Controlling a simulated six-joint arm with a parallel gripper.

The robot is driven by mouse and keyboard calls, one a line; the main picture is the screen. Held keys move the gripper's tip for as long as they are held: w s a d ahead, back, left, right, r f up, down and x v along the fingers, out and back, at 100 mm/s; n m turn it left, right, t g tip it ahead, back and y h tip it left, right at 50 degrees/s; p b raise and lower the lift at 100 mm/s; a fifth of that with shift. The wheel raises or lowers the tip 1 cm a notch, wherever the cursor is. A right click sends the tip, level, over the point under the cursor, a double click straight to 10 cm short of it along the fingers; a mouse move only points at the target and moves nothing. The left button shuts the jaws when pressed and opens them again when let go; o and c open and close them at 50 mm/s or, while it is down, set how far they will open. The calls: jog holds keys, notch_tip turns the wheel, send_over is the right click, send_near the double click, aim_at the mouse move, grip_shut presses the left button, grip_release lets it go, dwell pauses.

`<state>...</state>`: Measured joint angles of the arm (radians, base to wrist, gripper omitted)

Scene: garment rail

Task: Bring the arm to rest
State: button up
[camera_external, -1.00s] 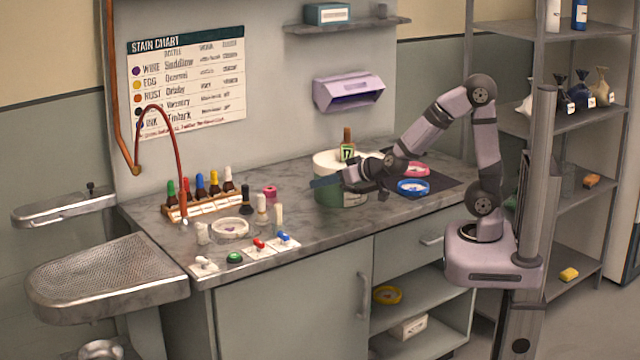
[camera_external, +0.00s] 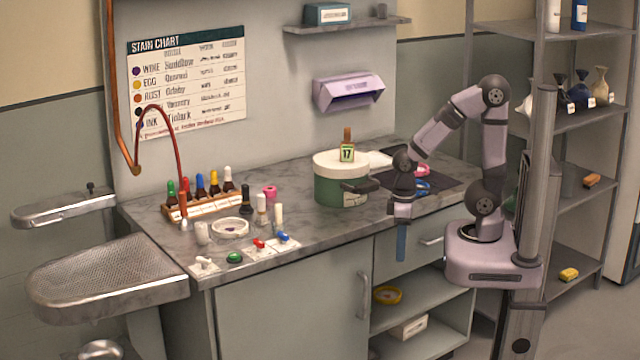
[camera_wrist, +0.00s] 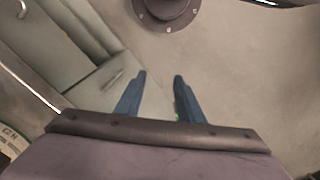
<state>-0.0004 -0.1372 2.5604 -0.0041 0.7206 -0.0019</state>
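My gripper (camera_external: 401,243) hangs pointing down in front of the counter's edge (camera_external: 375,236), to the right of the green tub (camera_external: 328,190). Only one blue finger shows clearly from outside. In the wrist view, the two blue fingers of my gripper (camera_wrist: 160,82) stand apart with nothing seen held between them, so it is open. My arm is folded, with its elbow raised above its base at the right of the counter.
The green tub has a white lid and a bottle tagged 17 (camera_external: 347,150) on top. Blue and pink rings lie on a dark mat (camera_external: 447,188) behind my gripper. Open shelves with a yellow ring (camera_external: 388,295) are below. A shelving rack (camera_external: 570,120) stands at the right.

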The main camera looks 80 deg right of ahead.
notch_tip(320, 180, up, 6)
jog(key=p, duration=0.6)
